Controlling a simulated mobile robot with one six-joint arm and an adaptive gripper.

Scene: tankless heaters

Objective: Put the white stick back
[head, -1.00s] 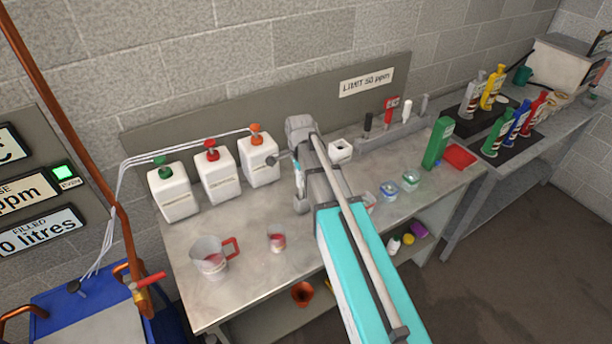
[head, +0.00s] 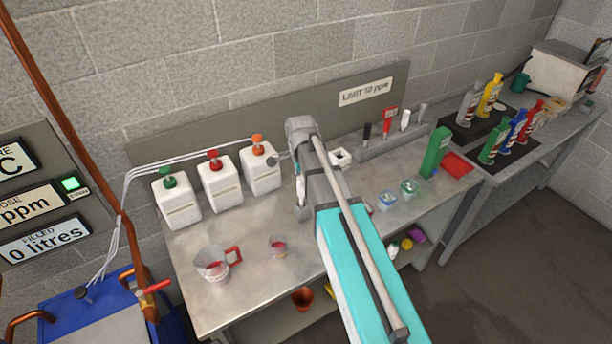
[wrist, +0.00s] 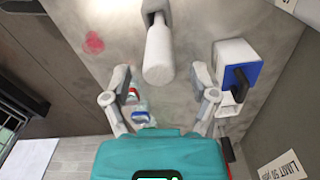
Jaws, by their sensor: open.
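A slim white stick (head: 405,119) stands upright in the grey rack (head: 375,151) at the back of the bench, between a red stick (head: 389,120) and a grey one; a black stick stands left of the red one. My gripper (wrist: 160,82) is open, its two fingers spread. In the head view my arm hides most of it, over the middle of the bench, left of the rack. In the wrist view a thick white rounded piece (wrist: 159,52) shows between and beyond the fingers, its narrow end by a grey part. I cannot tell what it is or whether anything touches it.
A small white box (head: 341,157) stands right of my arm. Small cups (head: 387,200), a green box (head: 436,152) and a red tray (head: 456,164) lie further right. White canisters (head: 219,183), a measuring jug (head: 211,264) and a small cup (head: 278,245) are left.

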